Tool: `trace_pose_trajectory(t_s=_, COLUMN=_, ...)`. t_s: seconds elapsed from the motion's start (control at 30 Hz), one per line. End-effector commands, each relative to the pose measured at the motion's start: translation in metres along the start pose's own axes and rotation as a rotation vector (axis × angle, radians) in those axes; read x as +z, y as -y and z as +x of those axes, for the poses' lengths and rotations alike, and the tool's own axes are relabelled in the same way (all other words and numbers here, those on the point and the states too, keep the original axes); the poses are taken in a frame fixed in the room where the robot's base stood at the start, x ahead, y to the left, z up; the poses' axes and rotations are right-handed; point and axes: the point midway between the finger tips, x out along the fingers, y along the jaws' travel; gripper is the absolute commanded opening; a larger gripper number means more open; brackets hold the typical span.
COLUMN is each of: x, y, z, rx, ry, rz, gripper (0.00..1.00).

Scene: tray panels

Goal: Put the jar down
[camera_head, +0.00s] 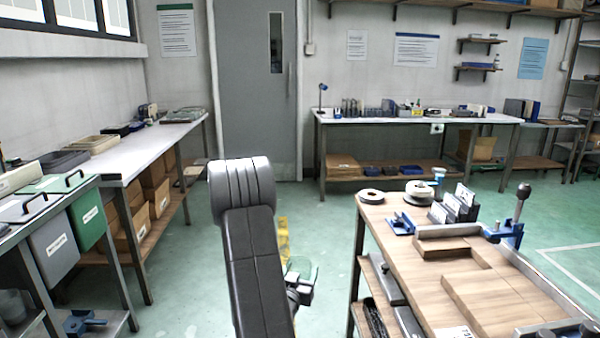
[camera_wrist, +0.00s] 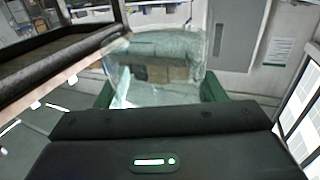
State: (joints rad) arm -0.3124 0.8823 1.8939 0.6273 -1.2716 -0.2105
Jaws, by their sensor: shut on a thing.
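A clear, greenish glass jar (camera_wrist: 155,62) stands between the two green fingers of my gripper (camera_wrist: 158,92) in the wrist view. My gripper is shut on the jar. In the head view the jar (camera_head: 302,266) shows just right of my dark arm link, partly hidden by it. It is held above the green floor, left of the wooden workbench (camera_head: 395,262) and apart from it. The jar's lower part is hidden behind the gripper body in the wrist view.
The workbench top carries a blue fixture (camera_head: 401,224), a roll (camera_head: 371,196), upright plates and a blue clamp (camera_head: 506,232). At left stand a long white table (camera_head: 150,141) and lidded bins (camera_head: 88,218). Green floor is open between the tables.

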Motion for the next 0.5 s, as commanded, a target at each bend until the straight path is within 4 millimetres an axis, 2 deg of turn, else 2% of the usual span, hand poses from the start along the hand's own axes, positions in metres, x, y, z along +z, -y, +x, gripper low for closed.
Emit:
trace_pose_trajectory(t_s=0.03, x=-0.011, y=-0.001, z=0.0, rx=-0.006, ry=0.002, rz=-0.002, gripper=0.28)
trace_pose_trajectory(t_s=0.5, x=-0.063, y=-0.006, z=-0.004, rx=-0.109, ry=0.004, rz=-0.002, gripper=0.28)
